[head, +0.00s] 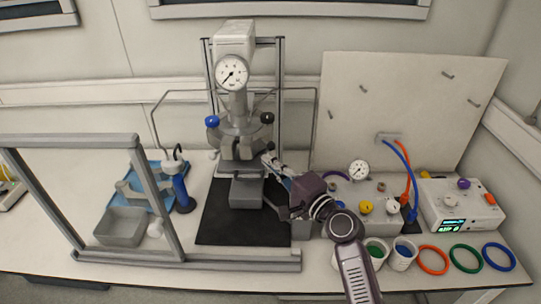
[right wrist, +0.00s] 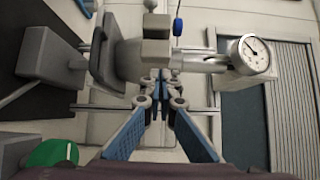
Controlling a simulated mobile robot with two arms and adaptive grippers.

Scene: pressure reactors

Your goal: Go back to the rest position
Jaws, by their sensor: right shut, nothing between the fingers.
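My right arm reaches in from the lower right in the head view. Its gripper (head: 268,160) is shut and empty, with the fingertips close to the clamp area of the pressure reactor (head: 240,125). I cannot tell whether they touch it. In the right wrist view the blue-padded fingers of the right gripper (right wrist: 160,80) come together just in front of grey reactor parts (right wrist: 156,48). The reactor's pressure gauge (head: 232,72) also shows in the right wrist view (right wrist: 254,54). My left gripper is not in view.
A grey block (head: 247,192) stands on a black mat (head: 215,228) under the reactor. A metal frame (head: 160,200) stands at left, near a grey tray (head: 122,226). At right are a control box (head: 462,208), cups and coloured rings (head: 466,258) near the bench's front edge.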

